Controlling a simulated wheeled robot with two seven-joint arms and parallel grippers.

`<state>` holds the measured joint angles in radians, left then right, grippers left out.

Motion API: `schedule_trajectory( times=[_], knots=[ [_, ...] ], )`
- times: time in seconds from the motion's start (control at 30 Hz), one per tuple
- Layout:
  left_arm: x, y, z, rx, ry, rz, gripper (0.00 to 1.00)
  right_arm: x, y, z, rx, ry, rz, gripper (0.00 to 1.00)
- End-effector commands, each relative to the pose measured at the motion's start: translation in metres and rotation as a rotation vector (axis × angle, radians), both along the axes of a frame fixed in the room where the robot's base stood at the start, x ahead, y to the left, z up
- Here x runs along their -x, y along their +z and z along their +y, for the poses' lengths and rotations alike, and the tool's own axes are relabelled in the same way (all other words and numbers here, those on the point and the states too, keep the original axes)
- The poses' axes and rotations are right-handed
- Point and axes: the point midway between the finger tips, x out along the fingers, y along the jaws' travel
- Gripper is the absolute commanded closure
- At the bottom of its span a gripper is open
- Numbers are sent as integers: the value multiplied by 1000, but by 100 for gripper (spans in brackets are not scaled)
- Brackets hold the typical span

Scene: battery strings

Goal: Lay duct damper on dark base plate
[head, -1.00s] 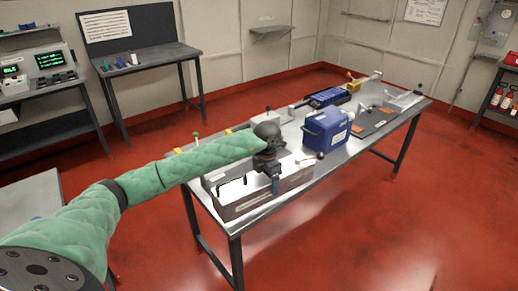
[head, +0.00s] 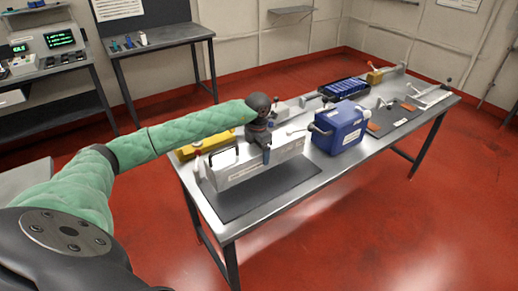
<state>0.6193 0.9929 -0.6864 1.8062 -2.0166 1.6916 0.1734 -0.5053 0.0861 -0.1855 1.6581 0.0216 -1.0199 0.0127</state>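The duct damper (head: 240,170) is a long silver-grey box with a black handle on its left part, in the head view at the near end of the table. The dark base plate (head: 262,193) lies flat on the table, showing in front of and below the damper. The damper covers its back part; whether they touch is hard to tell. My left gripper (head: 266,154) comes down onto the middle of the damper and appears shut on its upper edge; the fingertips are partly hidden. My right gripper is not in view.
A blue case (head: 340,128) stands just right of the damper. Behind are a yellow block (head: 190,152) and a blue tray of cells (head: 345,91). A dark mat with orange pieces (head: 409,106) lies farther right. The table's front edge is close to the plate.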

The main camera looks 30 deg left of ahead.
Motion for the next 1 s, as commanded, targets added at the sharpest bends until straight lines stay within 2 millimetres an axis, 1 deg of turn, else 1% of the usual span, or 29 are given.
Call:
schedule_trajectory(
  times=[0.4,0.6,0.9,1.0],
  knots=[
    [0,-30,0,-1,0,-1,77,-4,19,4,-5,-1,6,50],
    [0,-41,0,1,-1,-2,77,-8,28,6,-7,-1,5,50],
    [-1,-49,0,0,-1,-2,77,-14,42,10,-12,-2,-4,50],
    [-1,-49,0,0,-1,-2,77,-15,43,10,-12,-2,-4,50]
  ],
)
